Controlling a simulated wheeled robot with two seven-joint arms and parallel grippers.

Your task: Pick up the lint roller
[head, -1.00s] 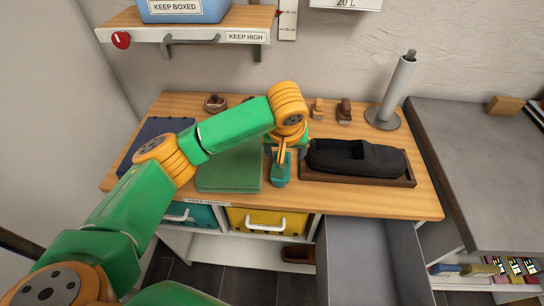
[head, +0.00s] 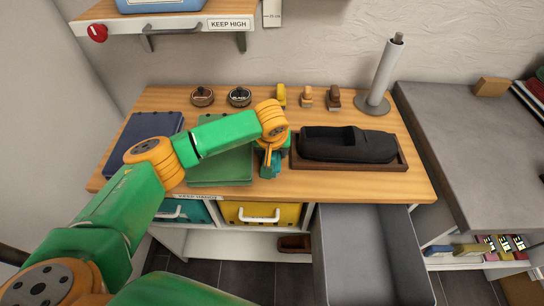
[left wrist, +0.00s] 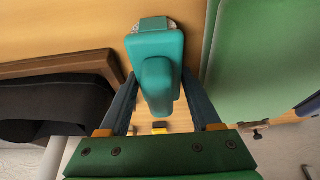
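A teal object with a raised rounded handle block stands on the wooden worktop (head: 235,98), between the green folder and the dark tray. I take it to be the lint roller (left wrist: 152,50); its roller part cannot be made out clearly. In the head view my left gripper (head: 269,163) is down over it and hides most of it. In the left wrist view the two fingers are spread on either side of the handle block, with the object between them. A firm grip does not show. My right gripper is not in view.
A green folder (head: 222,166) lies close on the left, a blue folder (head: 140,135) beyond. A dark tray (head: 350,166) holding a black case (head: 346,143) is close on the right. Several small items and an upright roll (head: 386,72) stand behind. An open grey drawer (head: 365,250) juts out below.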

